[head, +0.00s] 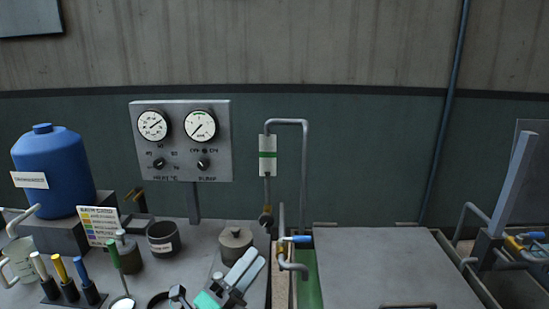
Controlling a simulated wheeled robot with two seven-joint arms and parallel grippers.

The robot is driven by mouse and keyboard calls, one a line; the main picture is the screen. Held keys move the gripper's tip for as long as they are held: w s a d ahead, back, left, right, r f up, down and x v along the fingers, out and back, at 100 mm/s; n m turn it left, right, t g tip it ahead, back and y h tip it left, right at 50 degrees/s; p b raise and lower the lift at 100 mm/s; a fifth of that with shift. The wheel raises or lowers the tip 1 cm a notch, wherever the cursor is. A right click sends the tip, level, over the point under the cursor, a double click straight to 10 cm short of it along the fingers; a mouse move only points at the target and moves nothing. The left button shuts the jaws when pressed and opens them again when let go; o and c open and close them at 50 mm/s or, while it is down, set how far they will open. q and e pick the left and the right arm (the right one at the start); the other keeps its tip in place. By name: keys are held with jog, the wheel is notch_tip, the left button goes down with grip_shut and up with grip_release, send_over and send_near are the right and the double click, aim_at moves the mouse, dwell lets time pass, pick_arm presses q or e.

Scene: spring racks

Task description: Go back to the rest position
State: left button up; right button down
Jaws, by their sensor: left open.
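My left gripper (253,262) shows at the bottom of the head view, left of centre. Its two pale grey fingers point up and to the right from a dark and teal base. It is open, and I see nothing held between the fingers. It is over the grey bench top, close in the picture to a round grey lidded pot (236,241). The rest of the left arm is mostly outside the picture. My right gripper is not in view.
A blue tank (53,171), a gauge panel (181,140), a dark cup (164,238) and several coloured-handled tools (67,281) are at left. Pipes with a blue-handled valve (295,239) rise near the middle. A flat grey lid (385,268) is clear at right.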

pick_arm(q)
jog(key=s+a+f+n+g+y, duration=0.2)
jog(key=a+f+n+y, duration=0.65)
jog(key=f+n, duration=0.2)
jog(key=s+a+f+n+g+y, duration=0.1)
jog(key=s+a+f+n+y, duration=0.1)
jog(key=a+f+n+y, duration=0.7)
jog(key=s+a+f+n+g, duration=0.1)
jog(key=s+f+n+g, duration=0.35)
jog(key=s+f, duration=0.4)
jog(key=s+f+n+g, duration=0.4)
jog(key=s+f+g, duration=0.15)
jog(key=s, duration=0.65)
notch_tip(320, 180, down, 30)
jog(key=g, duration=0.2)
jog(key=s+a+f+g, duration=0.1)
jog(key=s+a+f, duration=0.2)
jog(key=s+f, duration=1.6)
jog(key=shift+a+f, duration=0.15)
jog(key=shift+f, duration=0.25)
